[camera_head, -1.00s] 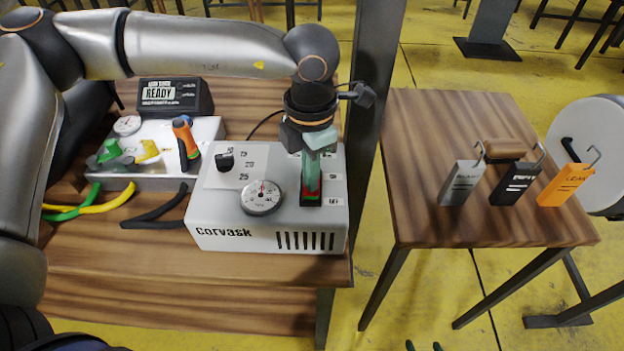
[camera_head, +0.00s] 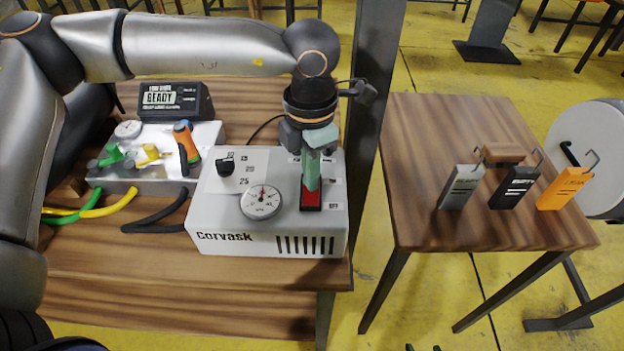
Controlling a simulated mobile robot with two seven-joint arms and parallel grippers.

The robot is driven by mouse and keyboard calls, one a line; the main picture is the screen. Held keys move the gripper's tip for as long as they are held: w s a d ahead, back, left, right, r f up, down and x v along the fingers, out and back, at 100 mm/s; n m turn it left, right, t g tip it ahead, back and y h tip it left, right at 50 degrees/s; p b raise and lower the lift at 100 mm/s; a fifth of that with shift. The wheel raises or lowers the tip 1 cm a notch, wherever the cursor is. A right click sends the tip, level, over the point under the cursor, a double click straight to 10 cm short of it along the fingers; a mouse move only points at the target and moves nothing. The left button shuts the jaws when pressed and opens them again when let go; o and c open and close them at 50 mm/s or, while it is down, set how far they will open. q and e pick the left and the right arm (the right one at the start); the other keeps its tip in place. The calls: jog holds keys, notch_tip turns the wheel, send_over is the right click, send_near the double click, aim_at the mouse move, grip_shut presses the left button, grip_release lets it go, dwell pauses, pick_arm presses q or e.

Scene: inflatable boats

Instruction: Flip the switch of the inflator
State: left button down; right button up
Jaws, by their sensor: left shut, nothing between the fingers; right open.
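The inflator (camera_head: 220,220) is a white box marked "Corvask" on the left wooden table, with a dial gauge (camera_head: 261,201), a black knob (camera_head: 226,166) and a red switch (camera_head: 311,198) in a dark frame at its right. My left gripper (camera_head: 312,186) points down over the switch, shut and empty. Its green fingertips are at the red rocker and cover its upper part; I cannot tell whether they press on it. Of my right gripper, only small dark green tips (camera_head: 422,348) show at the bottom edge.
A white panel (camera_head: 205,135) with green, yellow and orange fittings and hoses stands behind left, with a "READY" display (camera_head: 175,100). A dark post (camera_head: 372,90) rises right of the inflator. The right table (camera_head: 440,140) holds grey, black and orange tags.

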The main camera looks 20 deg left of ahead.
aim_at(310, 195)
pick_arm(q)
jog(key=shift+r+p, duration=1.1)
jog(key=shift+r, duration=1.3)
